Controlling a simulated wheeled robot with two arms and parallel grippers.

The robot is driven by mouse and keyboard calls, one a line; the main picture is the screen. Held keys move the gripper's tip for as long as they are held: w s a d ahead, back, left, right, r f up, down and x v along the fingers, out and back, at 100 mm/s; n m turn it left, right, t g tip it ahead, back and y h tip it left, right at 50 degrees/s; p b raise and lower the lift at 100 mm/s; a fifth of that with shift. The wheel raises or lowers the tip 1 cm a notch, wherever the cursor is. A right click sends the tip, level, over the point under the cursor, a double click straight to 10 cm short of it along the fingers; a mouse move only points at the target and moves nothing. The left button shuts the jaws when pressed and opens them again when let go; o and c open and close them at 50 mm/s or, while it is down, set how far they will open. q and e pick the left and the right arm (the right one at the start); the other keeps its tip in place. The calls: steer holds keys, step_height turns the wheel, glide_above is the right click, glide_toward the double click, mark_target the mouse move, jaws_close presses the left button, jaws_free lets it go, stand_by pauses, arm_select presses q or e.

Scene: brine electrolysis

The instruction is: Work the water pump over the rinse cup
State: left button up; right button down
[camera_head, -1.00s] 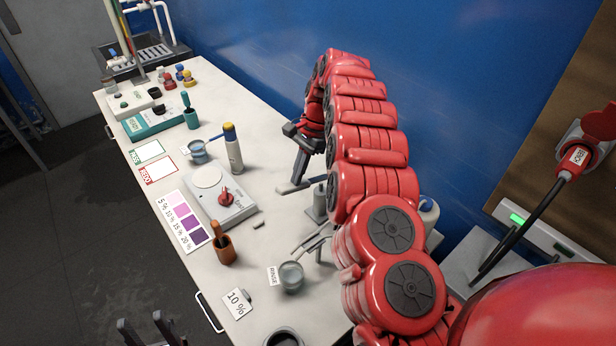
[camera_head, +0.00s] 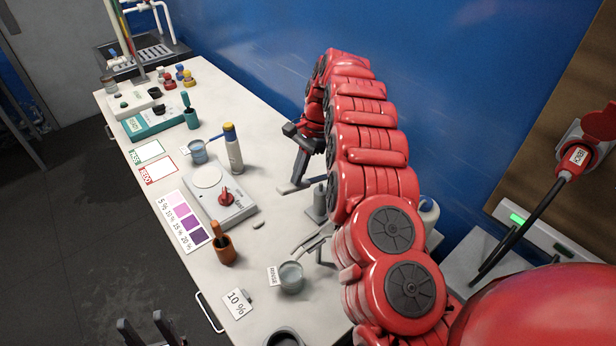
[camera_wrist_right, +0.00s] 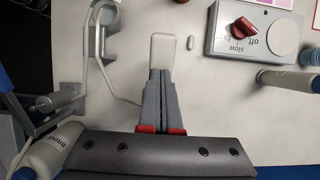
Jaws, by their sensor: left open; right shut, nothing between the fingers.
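The rinse cup (camera_head: 291,278), a small clear cup with a RINSE label, stands on the bench; its edge shows at the top left of the right wrist view (camera_wrist_right: 106,14). The grey water pump (camera_head: 319,204) stands behind it, its spout reaching toward the cup; its body shows in the wrist view (camera_wrist_right: 62,97). My right gripper (camera_wrist_right: 160,74) is shut and empty, pointing down at a pale flat paddle (camera_wrist_right: 163,48), apparently the pump's lever. I cannot tell whether they touch. My left gripper (camera_head: 145,330) is open at the bottom edge, away from the bench top.
A bottle (camera_wrist_right: 45,152) lies low left in the wrist view. My right arm hides much of the bench's wall side.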

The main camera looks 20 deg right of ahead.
mark_target(296, 188)
steer(key=shift+f, duration=0.1)
steer(key=x, duration=0.1)
steer(key=b+x, duration=0.1)
steer(key=x, duration=0.1)
steer(key=d+b+x, duration=0.1)
steer(key=x, duration=0.1)
steer(key=shift+w+f, duration=0.2)
steer(key=shift+f, duration=0.25)
steer(key=shift+d+r, duration=0.1)
steer(key=shift+r, duration=0.5)
steer(key=shift+w+d+r+p, duration=0.15)
steer(key=shift+r+p, duration=0.1)
steer(key=shift+r, duration=0.9)
steer(key=shift+d+r+p, duration=0.15)
steer(key=shift+r+p, duration=0.1)
steer(key=shift+r, duration=0.95)
steer(key=shift+w+d+r+p, duration=0.2)
steer(key=shift+r+p, duration=0.15)
steer(key=shift+r, duration=0.2)
steer(key=p+v, duration=0.4)
steer(key=v, duration=0.1)
steer(key=shift+s, duration=0.2)
steer(key=shift+f, duration=0.15)
